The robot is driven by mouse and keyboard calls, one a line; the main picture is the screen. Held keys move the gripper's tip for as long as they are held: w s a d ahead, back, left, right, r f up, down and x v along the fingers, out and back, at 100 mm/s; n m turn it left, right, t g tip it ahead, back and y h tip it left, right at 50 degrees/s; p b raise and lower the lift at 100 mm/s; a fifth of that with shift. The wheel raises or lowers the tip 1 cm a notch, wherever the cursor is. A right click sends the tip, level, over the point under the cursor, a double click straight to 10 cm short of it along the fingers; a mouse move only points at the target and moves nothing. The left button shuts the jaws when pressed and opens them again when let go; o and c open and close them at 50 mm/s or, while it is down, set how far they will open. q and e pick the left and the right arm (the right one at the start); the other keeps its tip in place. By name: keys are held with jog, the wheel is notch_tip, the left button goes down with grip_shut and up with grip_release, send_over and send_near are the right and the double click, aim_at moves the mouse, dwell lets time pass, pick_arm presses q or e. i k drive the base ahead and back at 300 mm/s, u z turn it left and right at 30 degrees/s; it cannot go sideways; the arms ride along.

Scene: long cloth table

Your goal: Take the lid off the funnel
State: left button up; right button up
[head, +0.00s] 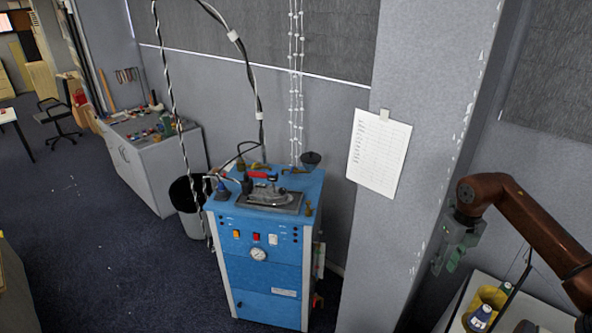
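A dark funnel-shaped piece (311,159) stands on the back right corner of the blue machine (262,235). Its top looks dark and round; it is too small to tell whether a separate lid sits on it. My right gripper (445,264) hangs at the right in front of the grey pillar, well apart from the funnel and pointing down. Its fingers are small and dim, so I cannot tell if they are open. I see nothing held in it. My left gripper is not in view.
An iron (268,193) rests on a plate on the machine, with brass valves around it. Cables hang above. A dark bin (187,195) and grey cabinet (155,165) stand left. The pillar (400,235) stands between my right arm and the machine. Thread spools (480,318) are at lower right.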

aim_at(310, 157)
jog(key=u, duration=0.15)
jog(key=k, duration=0.3)
jog(key=u, duration=0.85)
jog(key=i, duration=1.85)
jog(key=z, duration=0.7)
jog(key=i, duration=1.6)
jog(key=z, duration=0.5)
